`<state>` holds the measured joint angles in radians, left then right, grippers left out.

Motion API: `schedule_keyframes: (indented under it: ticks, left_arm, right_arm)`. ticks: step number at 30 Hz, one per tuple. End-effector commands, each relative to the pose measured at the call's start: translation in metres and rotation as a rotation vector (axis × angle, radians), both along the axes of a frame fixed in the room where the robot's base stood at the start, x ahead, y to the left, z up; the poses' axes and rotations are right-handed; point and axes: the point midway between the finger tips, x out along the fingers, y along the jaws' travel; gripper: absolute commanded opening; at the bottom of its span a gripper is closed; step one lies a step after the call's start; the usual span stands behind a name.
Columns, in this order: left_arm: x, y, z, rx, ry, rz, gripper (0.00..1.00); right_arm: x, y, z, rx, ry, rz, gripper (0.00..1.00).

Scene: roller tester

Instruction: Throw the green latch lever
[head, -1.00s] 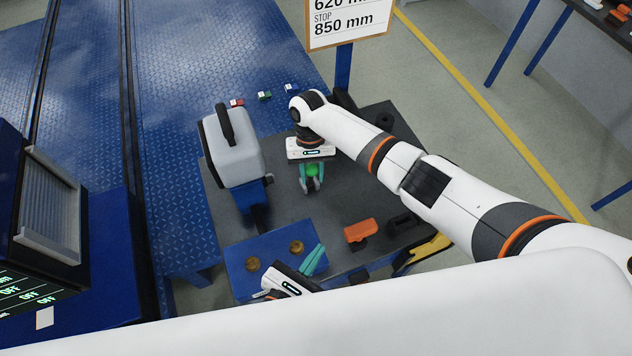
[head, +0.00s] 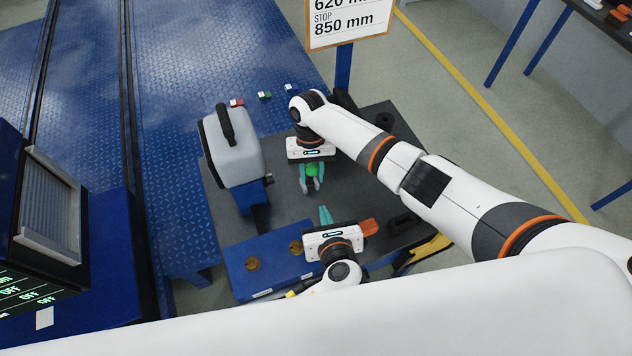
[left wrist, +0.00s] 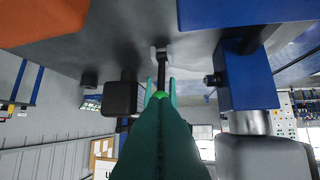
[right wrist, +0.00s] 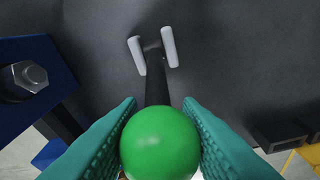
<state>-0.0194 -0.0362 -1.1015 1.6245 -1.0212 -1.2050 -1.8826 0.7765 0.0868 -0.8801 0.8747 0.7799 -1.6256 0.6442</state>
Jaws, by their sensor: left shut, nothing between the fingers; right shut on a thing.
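The green latch lever is a dark rod with a round green knob (head: 312,170) on the dark table. In the right wrist view the knob (right wrist: 160,143) sits between the teal fingers of my right gripper (right wrist: 160,120), which is shut on it. The rod runs to a base between two light grey posts (right wrist: 152,50). My left gripper (head: 325,214) is shut and empty, a short way below the lever in the head view, pointing towards it. In the left wrist view its teal fingers partly hide the knob (left wrist: 161,95).
A grey-and-blue unit with a black handle (head: 233,150) stands left of the lever. A blue box (head: 275,272) with brass discs lies in front. An orange block (head: 370,227) is partly behind my left gripper. Black parts (head: 403,221) sit at the right.

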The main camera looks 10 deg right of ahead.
Motion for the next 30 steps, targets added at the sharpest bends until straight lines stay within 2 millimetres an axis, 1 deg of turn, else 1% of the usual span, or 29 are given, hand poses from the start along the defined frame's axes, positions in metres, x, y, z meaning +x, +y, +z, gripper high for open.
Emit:
schedule_keyframes:
  ticks: [1,3,9,12,15,18,21,30]
  left_arm:
    - [0.011,0.0,-0.005,0.002,-0.002,0.002,0.0]
    - [0.025,0.0,-0.012,0.003,-0.003,0.001,0.0]
    - [0.061,0.0,-0.032,0.002,-0.002,0.0,0.0]
    - [0.078,0.0,-0.031,0.0,-0.003,0.0,0.0]
    - [0.089,0.0,-0.031,0.0,-0.002,-0.001,0.0]
    - [0.096,0.0,-0.031,0.0,-0.001,-0.001,0.0]
    - [0.098,0.0,-0.031,0.0,0.0,-0.002,0.0]
    - [0.099,0.0,-0.031,0.0,-0.001,-0.002,0.0]
  right_arm:
    - [0.003,0.001,0.004,0.003,-0.007,0.0,0.0]
    - [0.003,0.001,0.004,0.003,-0.006,0.0,0.0]
    - [0.002,0.001,0.004,0.003,-0.006,0.0,0.0]
    - [0.002,0.001,0.004,0.003,-0.006,0.0,0.0]
    - [0.002,0.001,0.003,0.003,-0.006,0.0,0.0]
    - [0.002,0.001,0.003,0.003,-0.005,0.0,0.0]
    - [0.002,0.001,0.003,0.002,-0.005,0.0,0.0]
    - [0.002,0.001,0.003,0.002,-0.004,0.0,0.0]
